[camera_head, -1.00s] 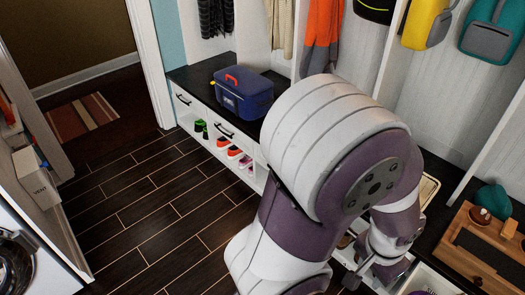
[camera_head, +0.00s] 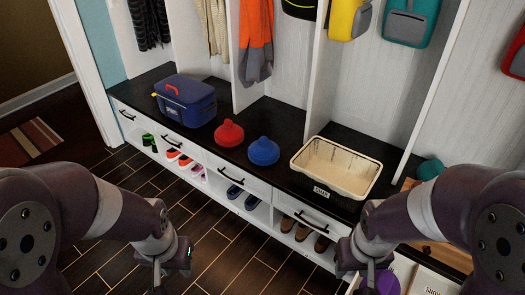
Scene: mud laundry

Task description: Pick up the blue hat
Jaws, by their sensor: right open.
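The blue hat (camera_head: 263,152) sits on the black bench top, right of the red hat (camera_head: 229,133) and left of the cream basket. It is fully visible and nothing touches it from above. My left gripper (camera_head: 160,284) is at the bottom edge, in front of the bench and lower left of the blue hat. Its fingertips are cut off, so its opening does not show. My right gripper (camera_head: 362,282) is at the bottom edge, lower right of the blue hat. It is open, and neither gripper touches the hat.
A blue cooler box (camera_head: 184,101) stands left on the bench top. An empty cream basket (camera_head: 336,166) stands right. Shoes fill cubbies below the drawers. A purple item (camera_head: 383,284) lies in a container at bottom right. Coats and bags hang behind.

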